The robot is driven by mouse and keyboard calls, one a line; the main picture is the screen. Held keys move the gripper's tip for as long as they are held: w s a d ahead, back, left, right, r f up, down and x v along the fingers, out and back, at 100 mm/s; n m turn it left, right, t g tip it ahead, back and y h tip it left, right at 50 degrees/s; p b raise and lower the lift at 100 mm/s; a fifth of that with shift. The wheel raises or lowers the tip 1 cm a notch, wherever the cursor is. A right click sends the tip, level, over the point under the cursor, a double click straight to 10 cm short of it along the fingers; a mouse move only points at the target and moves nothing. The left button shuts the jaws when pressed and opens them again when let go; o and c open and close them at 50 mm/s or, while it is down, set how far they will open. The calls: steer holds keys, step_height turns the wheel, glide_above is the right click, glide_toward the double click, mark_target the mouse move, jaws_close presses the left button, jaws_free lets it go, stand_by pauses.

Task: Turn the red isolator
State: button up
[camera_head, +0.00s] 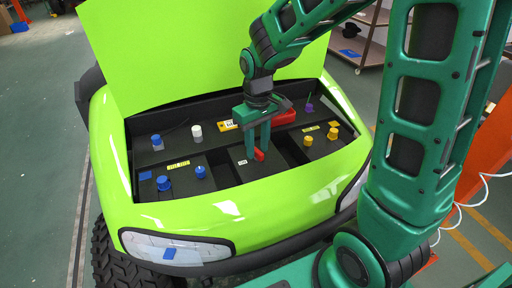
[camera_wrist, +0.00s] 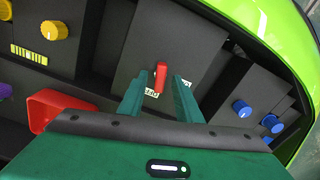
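The red isolator (camera_wrist: 161,76) is a small red handle on a dark panel in the open front of the green cart. It points along the view in the wrist view, with a pale label at its base. It also shows in the head view (camera_head: 259,155). My gripper (camera_wrist: 158,92) is open, with one finger on each side of the isolator. A gap shows between the handle and each finger. In the head view my gripper (camera_head: 258,146) points down over the panel and partly covers it.
Blue knobs (camera_head: 164,183) sit left of the panel, and yellow knobs (camera_head: 333,134) sit to its right. A larger red part (camera_head: 285,118) lies just behind my gripper. A white knob (camera_head: 196,131) stands farther left. The raised green hood (camera_head: 180,50) stands behind the bay.

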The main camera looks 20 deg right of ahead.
steer(key=shift+f, duration=0.45)
jaws_close()
steer(key=shift+m, duration=1.6)
jaws_free()
